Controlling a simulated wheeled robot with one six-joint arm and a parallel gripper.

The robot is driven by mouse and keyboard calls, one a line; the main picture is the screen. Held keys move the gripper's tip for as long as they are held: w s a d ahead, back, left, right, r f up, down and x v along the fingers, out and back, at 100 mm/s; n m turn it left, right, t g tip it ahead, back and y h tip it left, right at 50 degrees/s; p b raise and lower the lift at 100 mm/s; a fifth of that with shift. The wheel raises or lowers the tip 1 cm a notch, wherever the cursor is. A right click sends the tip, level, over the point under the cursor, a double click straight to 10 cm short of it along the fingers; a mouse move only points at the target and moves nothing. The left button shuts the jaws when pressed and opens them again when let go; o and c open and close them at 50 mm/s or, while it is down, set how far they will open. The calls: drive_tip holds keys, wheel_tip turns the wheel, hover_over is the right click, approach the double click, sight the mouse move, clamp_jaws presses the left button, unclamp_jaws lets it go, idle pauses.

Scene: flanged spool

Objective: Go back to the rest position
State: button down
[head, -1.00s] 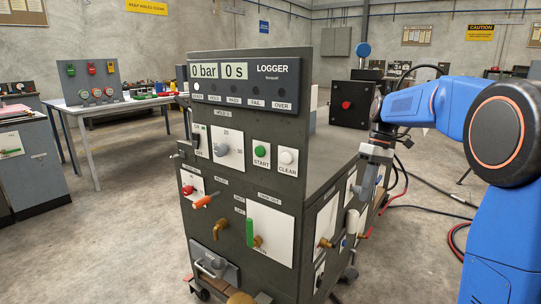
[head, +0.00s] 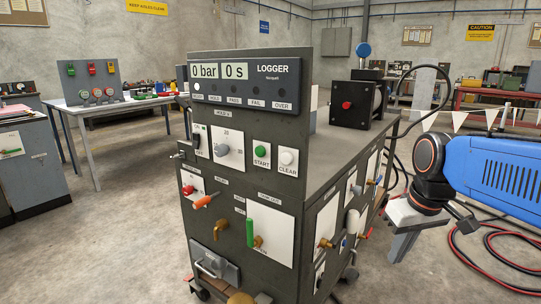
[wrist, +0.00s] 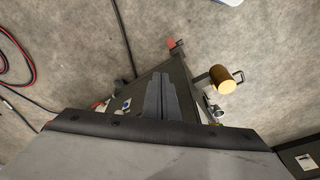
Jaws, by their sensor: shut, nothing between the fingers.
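My gripper (head: 396,258) hangs at the right of the head view, at the end of my blue arm. It points down, to the right of the dark test cabinet (head: 262,183) and apart from it in the picture. In the wrist view my gripper's grey fingers (wrist: 160,90) lie together with nothing between them. Past them I see a dark cart frame or cabinet edge, a brass cylinder (wrist: 222,79) and the concrete floor.
The cabinet's side carries brass taps and levers that stick out toward my arm. A black box with a red button (head: 349,104) sits on its top. Hoses (head: 462,236) lie on the floor at the right. Open floor (head: 95,240) shows at the left.

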drive_tip(key=s+f+m+t, duration=0.2)
drive_tip(key=s+f, duration=0.5)
drive_tip(key=s, duration=0.3)
drive_tip(key=shift+s+d+h, duration=0.15)
drive_tip(key=shift+d+h, duration=0.05)
drive_tip(key=shift+h, duration=0.1)
idle(0.4)
